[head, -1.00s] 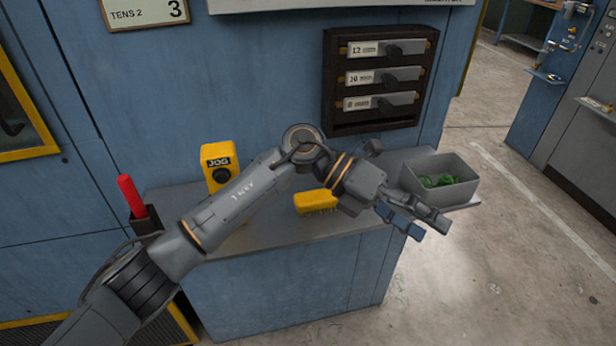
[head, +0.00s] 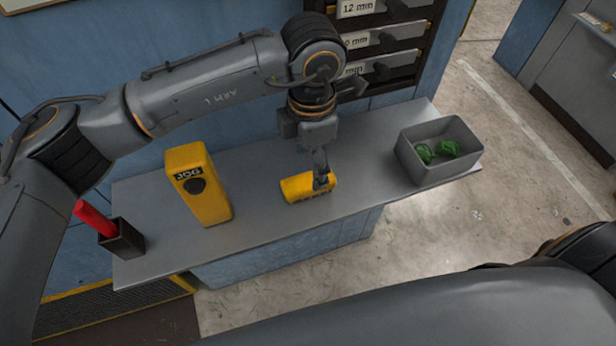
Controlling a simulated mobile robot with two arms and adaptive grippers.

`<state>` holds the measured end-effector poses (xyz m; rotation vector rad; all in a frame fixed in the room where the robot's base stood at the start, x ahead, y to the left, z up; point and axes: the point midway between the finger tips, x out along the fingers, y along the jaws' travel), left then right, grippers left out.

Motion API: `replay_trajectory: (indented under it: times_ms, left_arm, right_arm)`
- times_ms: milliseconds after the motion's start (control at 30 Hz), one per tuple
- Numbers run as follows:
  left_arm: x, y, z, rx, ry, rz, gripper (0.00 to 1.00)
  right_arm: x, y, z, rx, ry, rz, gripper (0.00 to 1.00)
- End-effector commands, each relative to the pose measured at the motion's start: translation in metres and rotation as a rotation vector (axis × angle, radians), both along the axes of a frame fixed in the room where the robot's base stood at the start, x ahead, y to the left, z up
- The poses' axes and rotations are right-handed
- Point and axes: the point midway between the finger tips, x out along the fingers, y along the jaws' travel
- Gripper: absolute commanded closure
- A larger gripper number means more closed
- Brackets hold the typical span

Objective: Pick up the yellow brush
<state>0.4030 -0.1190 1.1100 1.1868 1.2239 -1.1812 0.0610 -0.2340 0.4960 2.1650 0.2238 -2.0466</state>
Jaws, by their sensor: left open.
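The yellow brush (head: 296,188) lies on the grey shelf (head: 262,216), near the middle of its length. My left gripper (head: 322,182) points down over the right part of the brush, with its fingers at the brush. The jaws are open, and the fingers hide a piece of the brush's right end. I cannot tell whether the fingers touch it. My right gripper is not in view; a dark arm part shows at the lower right.
A yellow JOG box (head: 205,195) stands left of the brush. A dark holder (head: 124,240) with a red stick (head: 94,218) is at the shelf's left end. A grey bin (head: 440,172) with green items (head: 448,149) stands at the right end. Drawers (head: 385,40) are on the wall behind.

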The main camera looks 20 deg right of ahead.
Motion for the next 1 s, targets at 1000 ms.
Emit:
replay_trajectory:
  times_ms: [1000]
  left_arm:
    - [-0.001,0.003,-0.069,-0.002,0.001,0.0,0.57]
  right_arm:
    - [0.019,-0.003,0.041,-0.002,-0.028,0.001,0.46]
